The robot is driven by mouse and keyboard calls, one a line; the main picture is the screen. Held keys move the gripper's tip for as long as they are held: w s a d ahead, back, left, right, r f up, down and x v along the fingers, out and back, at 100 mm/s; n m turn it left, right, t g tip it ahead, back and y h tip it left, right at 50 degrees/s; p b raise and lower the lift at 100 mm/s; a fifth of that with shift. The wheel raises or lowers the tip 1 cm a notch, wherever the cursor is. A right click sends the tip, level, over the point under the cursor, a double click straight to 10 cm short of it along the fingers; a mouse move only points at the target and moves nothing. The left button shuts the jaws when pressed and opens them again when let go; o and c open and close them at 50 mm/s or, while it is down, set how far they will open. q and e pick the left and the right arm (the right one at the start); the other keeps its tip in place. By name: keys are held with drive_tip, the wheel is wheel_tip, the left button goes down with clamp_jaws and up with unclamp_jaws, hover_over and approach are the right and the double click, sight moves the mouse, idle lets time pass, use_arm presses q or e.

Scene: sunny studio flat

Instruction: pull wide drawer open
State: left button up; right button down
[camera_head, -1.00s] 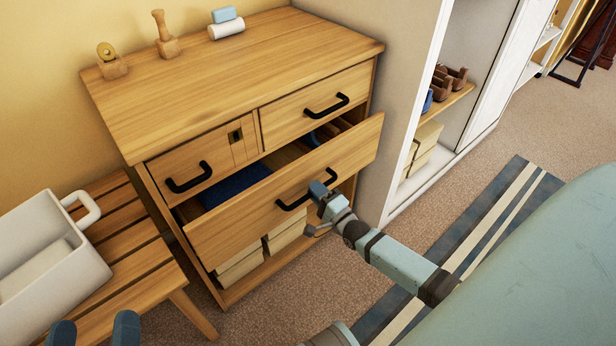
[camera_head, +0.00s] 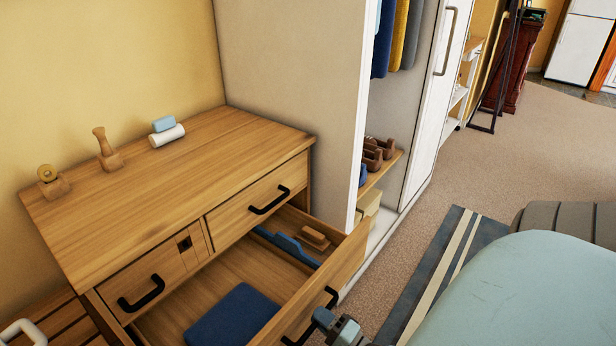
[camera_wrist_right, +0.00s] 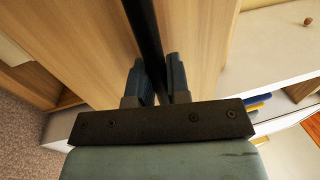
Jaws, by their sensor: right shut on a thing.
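The wide drawer (camera_head: 345,262) of the wooden dresser stands well out from the cabinet, below two small drawers. Inside it lie a dark blue folded cloth (camera_head: 232,318), blue items (camera_head: 285,245) and a brown wooden brush-like thing (camera_head: 314,236). Its black bar handle (camera_head: 331,295) is partly hidden by my right gripper (camera_head: 335,325) at the bottom of the head view. In the right wrist view the fingers of my right gripper (camera_wrist_right: 157,84) are shut on the black handle (camera_wrist_right: 146,35), against the wooden drawer front (camera_wrist_right: 95,45). My left gripper is out of view.
The dresser top (camera_head: 190,180) carries a tape holder (camera_head: 52,183), a wooden stamp-like thing (camera_head: 108,152) and a white roll with a blue block. An open wardrobe (camera_head: 345,80) stands right of the dresser. A slatted bench (camera_head: 60,322) is at lower left.

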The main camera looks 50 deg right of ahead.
drive_tip(key=shift+r+v, duration=0.2)
drive_tip(key=shift+v, duration=0.9)
drive_tip(key=c, duration=1.1)
unclamp_jaws()
drive_tip(key=shift+s, duration=0.1)
drive_tip(key=p+v, duration=0.1)
drive_tip(key=v, duration=1.2)
drive_tip(key=shift+s, duration=0.3)
drive_tip(key=shift+d, duration=0.1)
